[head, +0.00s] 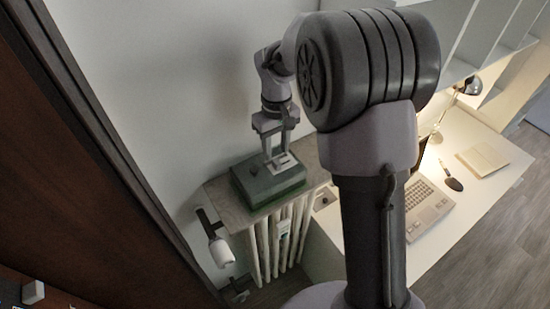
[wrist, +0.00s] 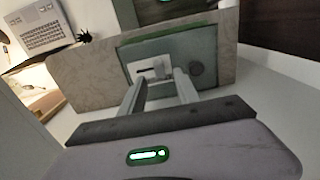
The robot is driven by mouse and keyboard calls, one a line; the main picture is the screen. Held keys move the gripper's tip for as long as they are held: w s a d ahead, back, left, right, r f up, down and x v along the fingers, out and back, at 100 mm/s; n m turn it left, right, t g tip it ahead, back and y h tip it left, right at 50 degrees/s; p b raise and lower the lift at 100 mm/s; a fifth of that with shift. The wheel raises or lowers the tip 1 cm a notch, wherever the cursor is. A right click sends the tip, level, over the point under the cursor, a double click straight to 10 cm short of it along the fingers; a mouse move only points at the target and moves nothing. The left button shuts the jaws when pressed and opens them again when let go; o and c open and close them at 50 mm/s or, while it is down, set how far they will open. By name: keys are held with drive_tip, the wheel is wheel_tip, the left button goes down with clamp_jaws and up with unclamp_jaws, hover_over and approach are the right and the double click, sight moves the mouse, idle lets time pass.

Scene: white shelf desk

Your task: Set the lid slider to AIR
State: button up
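A dark green box (head: 268,183) sits on a stone-topped ledge; its lid also shows in the wrist view (wrist: 205,48). A pale plate (wrist: 149,68) with a dark slot and a small light slider tab (wrist: 159,68) is on the lid. Contact with the tab cannot be told. No AIR marking is legible. In the head view my gripper (head: 279,160) is over the lid.
The stone ledge (head: 227,205) is above a white radiator (head: 278,240), beside the wall. A white valve (head: 220,252) is at its left. A white desk (head: 470,200) with a laptop (head: 425,205), notebook (head: 482,160) and lamp (head: 470,86) is to the right.

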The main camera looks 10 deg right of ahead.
sight(277, 161)
drive_tip(key=f, duration=0.4)
drive_tip(key=shift+s+d, duration=0.1)
drive_tip(key=shift+s, duration=0.1)
drive_tip(key=shift+w+f, duration=0.15)
drive_tip(key=shift+f, duration=0.3)
clamp_jaws()
idle(0.8)
